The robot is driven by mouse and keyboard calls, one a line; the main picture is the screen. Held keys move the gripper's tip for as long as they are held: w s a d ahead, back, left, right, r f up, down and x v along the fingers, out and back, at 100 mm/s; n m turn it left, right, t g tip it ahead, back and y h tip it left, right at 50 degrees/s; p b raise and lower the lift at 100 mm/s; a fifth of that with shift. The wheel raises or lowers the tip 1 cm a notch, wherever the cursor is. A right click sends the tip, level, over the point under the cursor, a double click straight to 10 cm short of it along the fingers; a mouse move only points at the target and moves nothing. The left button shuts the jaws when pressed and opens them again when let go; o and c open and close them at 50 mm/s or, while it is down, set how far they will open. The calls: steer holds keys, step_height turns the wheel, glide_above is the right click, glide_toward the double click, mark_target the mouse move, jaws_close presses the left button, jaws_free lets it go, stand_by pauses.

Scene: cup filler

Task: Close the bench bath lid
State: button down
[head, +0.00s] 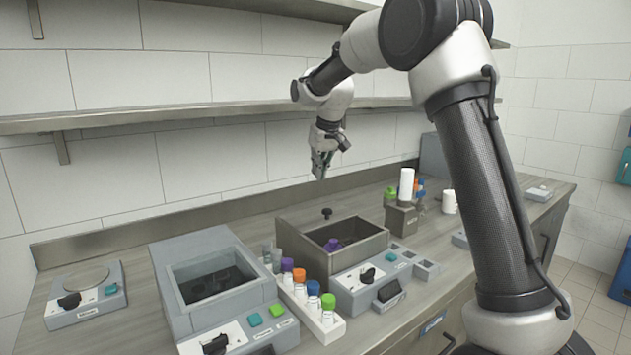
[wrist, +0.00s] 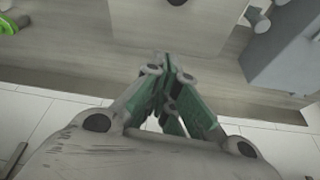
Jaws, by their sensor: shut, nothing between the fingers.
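The bench bath (head: 362,250) is a grey box with an open-topped well and a dark knob on its front panel. A purple-capped item shows inside the well. Its flat lid (head: 308,222), with a black knob (head: 326,212) on top, lies toward the back left, leaving the well uncovered. The lid also shows as a pale plate in the wrist view (wrist: 185,22), with its knob cut by the top edge. My gripper (head: 320,172) is shut and empty, pointing down in the air above and behind the lid knob. Its green fingers (wrist: 162,68) touch nothing.
A rack of capped tubes (head: 308,303) stands left of the bath, beside a larger grey device (head: 222,322) with a dark well. A balance (head: 85,296) is far left. Bottles and a grey holder (head: 400,218) stand right. A shelf (head: 180,113) runs along the wall behind.

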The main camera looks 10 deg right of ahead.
glide_above(318, 212)
steer(key=w, duration=0.2)
steer(key=f, duration=0.8)
steer(key=shift+a+f, duration=0.1)
steer(key=shift+a, duration=0.15)
steer(key=s, duration=0.3)
steer(key=shift+d, duration=0.35)
steer(key=shift+s+f, duration=0.1)
steer(key=shift+s, duration=0.05)
steer(key=shift+s+d, duration=0.1)
steer(key=shift+s, duration=0.2)
steer(key=s+d, duration=0.5)
steer(key=s, duration=0.7)
steer(key=shift+f, duration=0.1)
